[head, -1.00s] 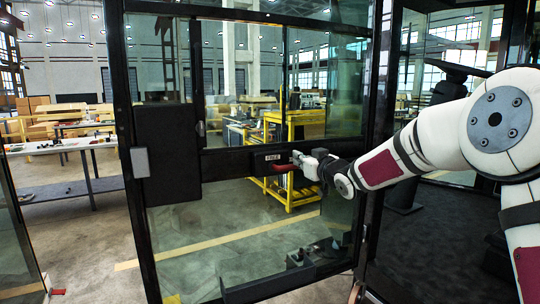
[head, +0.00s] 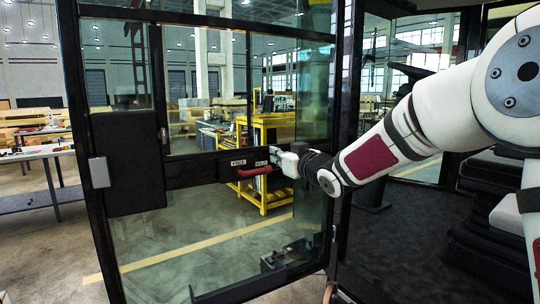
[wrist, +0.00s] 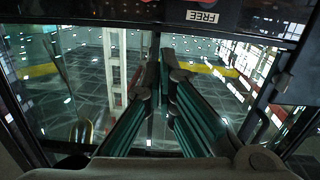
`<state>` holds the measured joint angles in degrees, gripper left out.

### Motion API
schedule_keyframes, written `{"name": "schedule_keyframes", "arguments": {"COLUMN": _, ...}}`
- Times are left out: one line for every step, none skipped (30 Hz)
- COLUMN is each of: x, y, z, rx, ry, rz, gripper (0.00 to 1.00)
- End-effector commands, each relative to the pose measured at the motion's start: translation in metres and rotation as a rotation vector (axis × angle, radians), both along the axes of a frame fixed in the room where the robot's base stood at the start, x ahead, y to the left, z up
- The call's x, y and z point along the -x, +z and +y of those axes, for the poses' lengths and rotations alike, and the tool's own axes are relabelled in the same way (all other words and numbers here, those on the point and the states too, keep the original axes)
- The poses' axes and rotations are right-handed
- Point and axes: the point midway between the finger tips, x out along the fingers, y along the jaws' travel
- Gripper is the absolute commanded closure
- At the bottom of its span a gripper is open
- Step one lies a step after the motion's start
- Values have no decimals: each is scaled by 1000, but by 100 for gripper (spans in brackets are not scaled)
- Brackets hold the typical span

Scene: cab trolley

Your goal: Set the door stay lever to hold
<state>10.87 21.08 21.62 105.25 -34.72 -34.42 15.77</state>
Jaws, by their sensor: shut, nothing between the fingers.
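The door stay lever (head: 255,171) has a red handle on the dark mid-rail of the glazed door (head: 190,174). The handle lies nearly level, its left end below the FREE label (head: 238,162) and its right part below the HOLD label (head: 262,163). My gripper (head: 277,157) is shut and empty, at the rail just right of the HOLD label and close to the lever's right end. Whether it touches the lever is unclear. In the wrist view my gripper's fingers (wrist: 162,72) are together in front of the glass, below the FREE label (wrist: 203,17).
A black box panel (head: 130,160) and a grey handle block (head: 99,172) are on the door's left side. The cab's dark floor (head: 400,240) lies right of the door. Yellow workshop tables (head: 262,135) stand behind the glass.

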Motion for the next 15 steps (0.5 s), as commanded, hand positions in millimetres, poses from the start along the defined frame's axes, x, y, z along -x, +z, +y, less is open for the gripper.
{"name": "schedule_keyframes", "arguments": {"x": 8, "y": 1, "z": -5, "rx": 1, "ry": -2, "rz": -1, "gripper": 100}}
{"name": "schedule_keyframes", "arguments": {"x": 12, "y": 1, "z": -7, "rx": 0, "ry": -1, "rz": 1, "gripper": 100}}
{"name": "schedule_keyframes", "arguments": {"x": 16, "y": 1, "z": -9, "rx": 0, "ry": -1, "rz": 0, "gripper": 100}}
{"name": "schedule_keyframes", "arguments": {"x": 19, "y": 2, "z": -11, "rx": 1, "ry": 0, "rz": 0, "gripper": 100}}
{"name": "schedule_keyframes", "arguments": {"x": 22, "y": 1, "z": -12, "rx": 1, "ry": 0, "rz": 0, "gripper": 100}}
{"name": "schedule_keyframes", "arguments": {"x": 24, "y": 1, "z": -14, "rx": 1, "ry": 0, "rz": 0, "gripper": 100}}
{"name": "schedule_keyframes", "arguments": {"x": 26, "y": 2, "z": -14, "rx": 1, "ry": 0, "rz": 0, "gripper": 100}}
{"name": "schedule_keyframes", "arguments": {"x": 28, "y": 2, "z": -15, "rx": 1, "ry": 0, "rz": 0, "gripper": 100}}
{"name": "schedule_keyframes", "arguments": {"x": 29, "y": 1, "z": -16, "rx": 0, "ry": 0, "rz": 0, "gripper": 100}}
{"name": "schedule_keyframes", "arguments": {"x": 30, "y": 1, "z": -16, "rx": 0, "ry": 1, "rz": 0, "gripper": 100}}
{"name": "schedule_keyframes", "arguments": {"x": 30, "y": 1, "z": -16, "rx": 0, "ry": 1, "rz": 0, "gripper": 100}}
{"name": "schedule_keyframes", "arguments": {"x": 30, "y": 1, "z": -16, "rx": -1, "ry": 1, "rz": 1, "gripper": 100}}
{"name": "schedule_keyframes", "arguments": {"x": 30, "y": 1, "z": -16, "rx": -1, "ry": 1, "rz": 1, "gripper": 100}}
{"name": "schedule_keyframes", "arguments": {"x": 30, "y": 1, "z": -16, "rx": -1, "ry": 1, "rz": 1, "gripper": 100}}
{"name": "schedule_keyframes", "arguments": {"x": 30, "y": 1, "z": -16, "rx": -1, "ry": 1, "rz": 1, "gripper": 100}}
